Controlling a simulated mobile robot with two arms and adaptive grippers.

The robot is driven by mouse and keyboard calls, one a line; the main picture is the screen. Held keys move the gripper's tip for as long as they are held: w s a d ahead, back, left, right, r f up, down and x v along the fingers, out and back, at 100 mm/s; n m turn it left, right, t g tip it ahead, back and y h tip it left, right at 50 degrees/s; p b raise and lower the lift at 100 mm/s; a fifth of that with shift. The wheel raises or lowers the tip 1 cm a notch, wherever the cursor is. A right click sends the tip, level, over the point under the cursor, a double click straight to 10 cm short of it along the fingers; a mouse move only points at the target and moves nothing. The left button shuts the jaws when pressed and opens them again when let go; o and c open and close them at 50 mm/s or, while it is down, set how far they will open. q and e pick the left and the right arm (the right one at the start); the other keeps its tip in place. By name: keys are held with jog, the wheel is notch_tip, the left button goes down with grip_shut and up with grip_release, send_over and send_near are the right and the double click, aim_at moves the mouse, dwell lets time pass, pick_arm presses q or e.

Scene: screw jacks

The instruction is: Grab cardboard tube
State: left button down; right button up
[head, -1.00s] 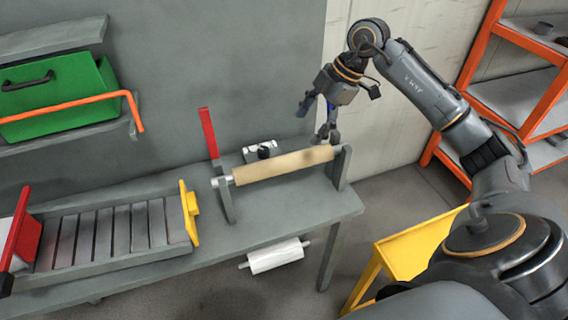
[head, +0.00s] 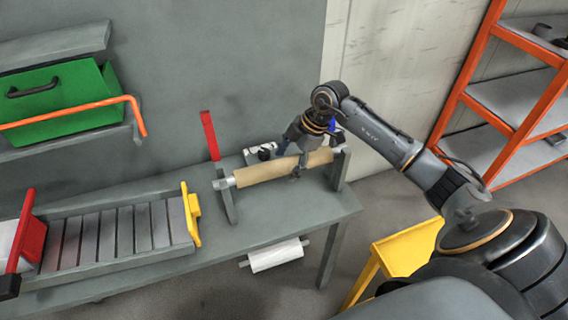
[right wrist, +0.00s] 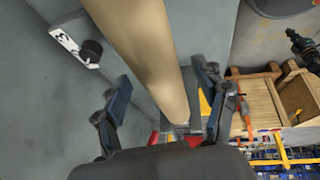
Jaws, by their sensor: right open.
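The cardboard tube (head: 262,170) is a tan roll lying level on a bar between two grey uprights on the grey workbench (head: 290,222). My right gripper (head: 290,162) is over the tube, right of its middle, with one finger showing on the near side. In the right wrist view the tube (right wrist: 150,50) runs between the two open fingers of the right gripper (right wrist: 165,105). A gap shows between the tube and each finger.
A red lever (head: 210,135) stands at the tube's left end. A roller conveyor (head: 110,232) with a yellow end stop lies left on the bench. A small box with a black knob (head: 262,154) sits behind the tube. A yellow stand (head: 405,250) is at the right.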

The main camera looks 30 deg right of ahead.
jog(key=shift+w+f, duration=0.1)
jog(key=shift+f, duration=0.1)
grip_shut()
jog(key=shift+r, duration=0.1)
jog(key=shift+r, duration=0.1)
